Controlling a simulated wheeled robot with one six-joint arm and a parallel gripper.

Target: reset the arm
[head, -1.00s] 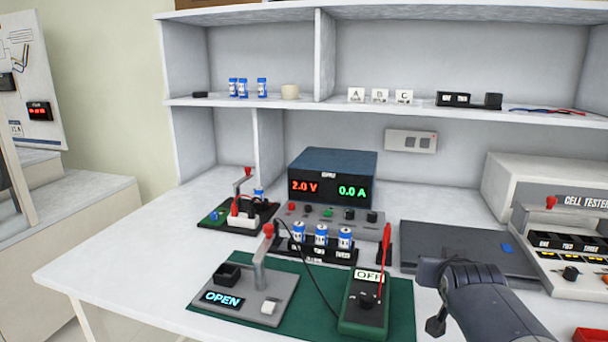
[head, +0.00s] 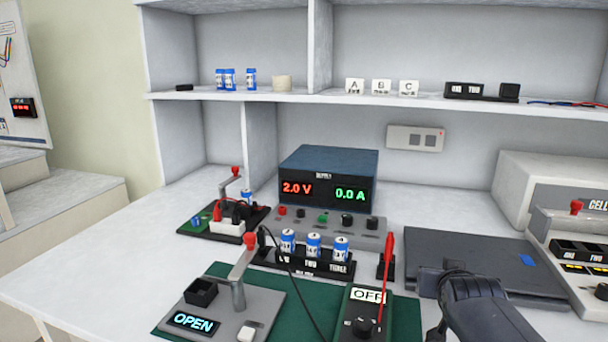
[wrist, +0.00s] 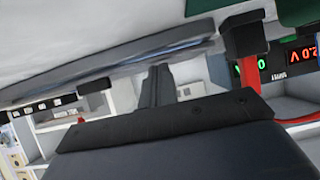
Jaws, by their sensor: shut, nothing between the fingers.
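My gripper (wrist: 158,88) shows in the wrist view as a narrow dark pair of fingers pressed together, with nothing between them. My dark arm (head: 482,308) shows at the lower right in the head view, in front of the dark flat panel (head: 480,258) on the bench. The fingertips are not clear there. In the wrist view the scene appears upside down, and a red upright part (wrist: 240,60) stands close to the right of the fingers.
The bench holds a power supply (head: 328,180) reading 2.0 V and 0.0 A, a rack of three blue cells (head: 314,262), a meter marked OFF (head: 362,325) with a red probe (head: 387,265), and a switch fixture reading OPEN (head: 225,315). The cell tester (head: 575,250) stands right. Bench front left is bare.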

